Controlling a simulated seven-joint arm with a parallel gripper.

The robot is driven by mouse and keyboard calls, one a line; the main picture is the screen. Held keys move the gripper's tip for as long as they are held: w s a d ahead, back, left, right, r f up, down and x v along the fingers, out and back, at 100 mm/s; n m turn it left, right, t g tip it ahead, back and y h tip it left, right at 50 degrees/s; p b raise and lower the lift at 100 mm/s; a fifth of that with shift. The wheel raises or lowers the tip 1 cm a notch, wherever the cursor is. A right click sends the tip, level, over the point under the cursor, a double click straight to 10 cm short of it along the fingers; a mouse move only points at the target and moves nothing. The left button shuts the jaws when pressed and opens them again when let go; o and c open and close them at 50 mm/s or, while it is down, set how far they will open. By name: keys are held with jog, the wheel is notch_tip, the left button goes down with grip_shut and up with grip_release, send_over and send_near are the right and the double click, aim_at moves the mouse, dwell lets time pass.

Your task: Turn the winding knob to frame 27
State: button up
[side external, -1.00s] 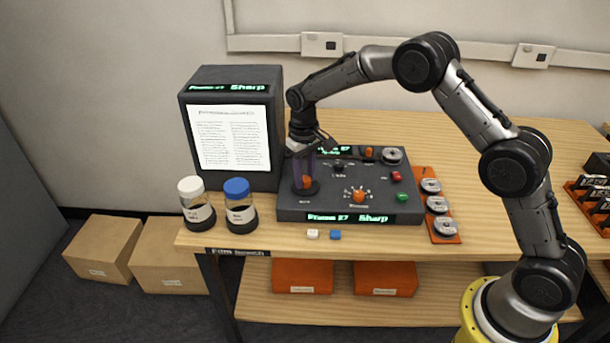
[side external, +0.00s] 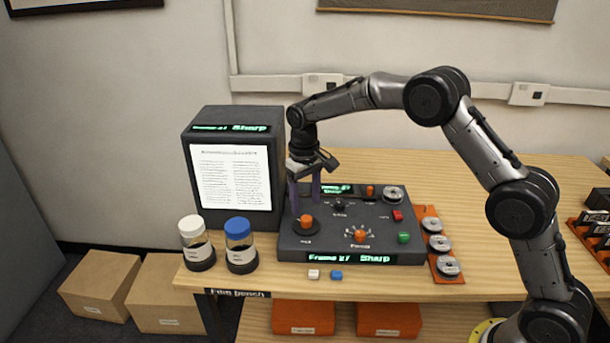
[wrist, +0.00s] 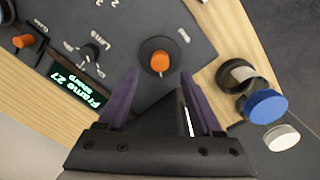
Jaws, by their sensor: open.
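The winding knob (side external: 306,221) is an orange grip on a round black disc at the left of the dark control panel (side external: 400,256). In the wrist view the knob (wrist: 160,62) is in plain sight just beyond the fingertips. My gripper (side external: 304,205) is open and empty, with its purple fingers pointing down, raised above and slightly behind the knob and apart from it. The wrist view shows its two fingers (wrist: 160,80) spread wide. The front display (side external: 350,257) reads "Frame 27 Sharp". The small display in the wrist view (wrist: 72,90) also reads "Frame 27".
A screen box (side external: 236,165) showing a page stands behind left. Two jars, one white-capped (side external: 197,243) and one blue-capped (side external: 240,246), stand left of the panel. Another orange knob (side external: 360,236), red and green buttons and metal reels are to the right. Two small blocks lie in front.

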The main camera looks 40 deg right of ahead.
notch_tip(320, 180, up, 9)
jog(key=shift+a, duration=0.15)
dwell(0.4)
notch_tip(320, 180, up, 4)
jog(key=t, duration=0.1)
send_over(305, 219)
jog(key=s+r+t, duration=0.1)
jog(key=s+r, duration=0.4)
jog(key=r, duration=0.2)
jog(key=s+d+r+t, duration=0.2)
jog(key=s+r, duration=0.4)
jog(key=s, duration=0.6)
jog(key=s+f+t, duration=0.1)
jog(key=s+f, duration=0.2)
jog(key=s, duration=1.1)
jog(key=s+f, duration=0.5)
jog(key=f, duration=0.3)
jog(key=shift+s+f+n+t, duration=0.15)
jog(key=shift+s+n+t, duration=0.15)
jog(key=shift+c, duration=0.3)
